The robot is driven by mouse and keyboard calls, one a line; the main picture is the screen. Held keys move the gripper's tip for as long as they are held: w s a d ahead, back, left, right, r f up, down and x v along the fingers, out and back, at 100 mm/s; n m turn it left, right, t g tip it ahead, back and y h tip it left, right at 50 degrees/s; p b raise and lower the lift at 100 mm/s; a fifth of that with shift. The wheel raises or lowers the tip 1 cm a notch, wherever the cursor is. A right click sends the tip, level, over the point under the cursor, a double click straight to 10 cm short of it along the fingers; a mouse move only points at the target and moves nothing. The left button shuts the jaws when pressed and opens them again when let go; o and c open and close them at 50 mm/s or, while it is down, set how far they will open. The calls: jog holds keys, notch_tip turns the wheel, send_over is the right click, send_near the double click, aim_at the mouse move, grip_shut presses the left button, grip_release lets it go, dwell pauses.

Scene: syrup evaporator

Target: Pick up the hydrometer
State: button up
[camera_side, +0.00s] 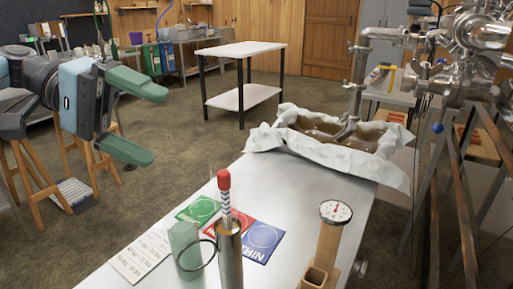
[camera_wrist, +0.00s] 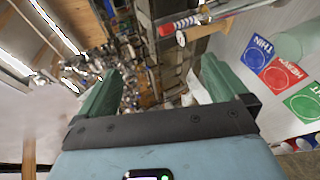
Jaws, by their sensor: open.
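The hydrometer (camera_side: 224,188) has a red top and a blue-and-white striped stem. It stands upright in a metal cylinder (camera_side: 229,258) near the front of the steel table; its lower part is hidden inside. My gripper (camera_side: 156,125) has green fingers, spread wide and empty. It is left of the hydrometer and higher, clear of the table. The fingers also frame an empty gap in the wrist view (camera_wrist: 160,66).
A green translucent cup (camera_side: 185,248) stands beside the cylinder. A dial thermometer (camera_side: 335,211) and a wooden holder (camera_side: 325,255) are to the right. A cloth-lined pan (camera_side: 300,150) sits at the table's far end.

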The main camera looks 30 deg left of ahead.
jog(key=c, duration=1)
jog(key=shift+o, duration=0.2)
jog(key=n+t+y, duration=0.1)
jog(key=n+t, duration=0.1)
jog(key=n, duration=1.9)
send_near(223, 172)
jog(key=shift+a+f+x, duration=0.15)
jog(key=shift+f+x, duration=0.05)
jog(key=shift+x, duration=1.1)
jog(key=shift+a+f+x, duration=0.1)
jog(key=shift+f+x, duration=0.1)
jog(key=shift+x, duration=3.7)
